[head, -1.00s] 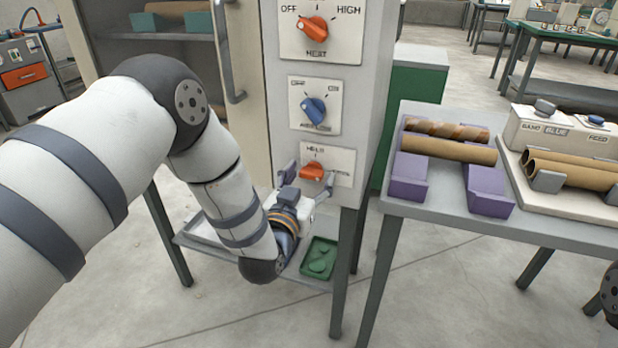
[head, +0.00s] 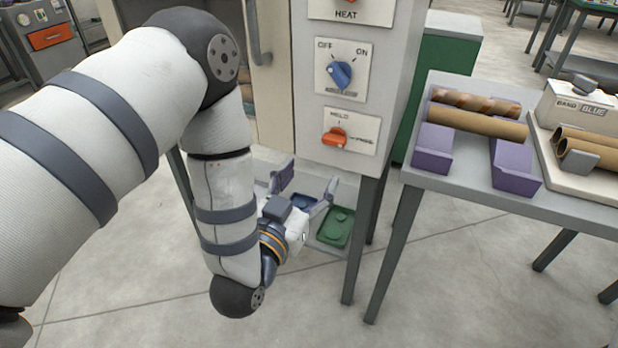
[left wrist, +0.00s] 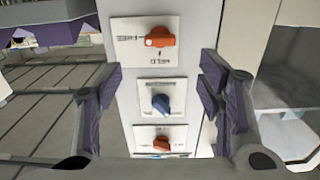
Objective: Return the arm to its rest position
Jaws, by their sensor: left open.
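My left gripper (head: 306,187) is open and empty, below and in front of the grey control column (head: 388,110). Its spread fingers also show in the left wrist view (left wrist: 160,95), apart from the panel. The lowest switch, an orange HOLD/FREE knob (head: 334,137), has its narrow end toward FREE. It appears upside down at the top of the left wrist view (left wrist: 160,37). A blue OFF/ON knob (head: 341,74) sits above it and shows in the left wrist view (left wrist: 161,104). My right gripper is out of view.
A grey table (head: 475,192) at right holds purple cradles (head: 515,165) with cardboard tubes (head: 476,122). Floor in front is clear.

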